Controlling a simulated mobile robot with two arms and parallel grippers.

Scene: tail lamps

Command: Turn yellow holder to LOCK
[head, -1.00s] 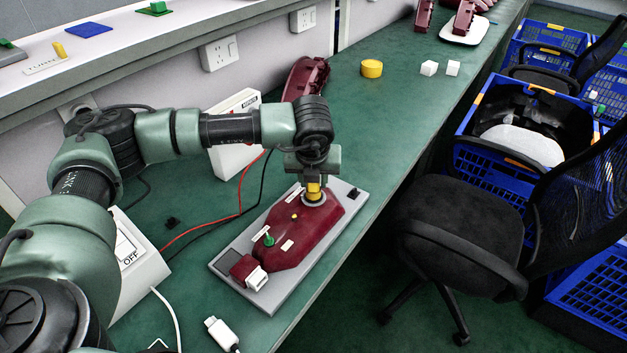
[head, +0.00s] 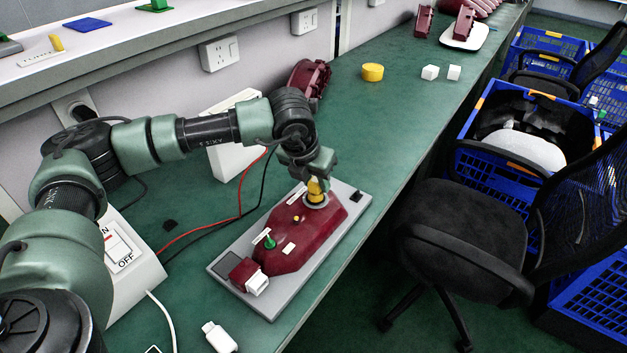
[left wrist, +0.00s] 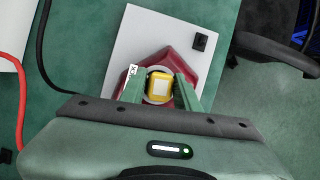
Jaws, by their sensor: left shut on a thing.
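The yellow holder (head: 315,188) stands in a round grey socket at the far end of the dark red tail lamp (head: 290,240), which lies on a grey board (head: 240,290). My left gripper (head: 316,178) comes down on the holder from above. In the left wrist view the yellow holder (left wrist: 160,86) sits between the two green fingers of my left gripper (left wrist: 160,90), which is shut on it. A small white label is partly covered by the left finger. My right gripper is not in view.
A green knob (head: 269,243) and a small yellow button stand on the lamp. A white switch box marked OFF (head: 125,245) is at the left. Red and black wires cross the green table. A black chair (head: 470,230) stands to the right.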

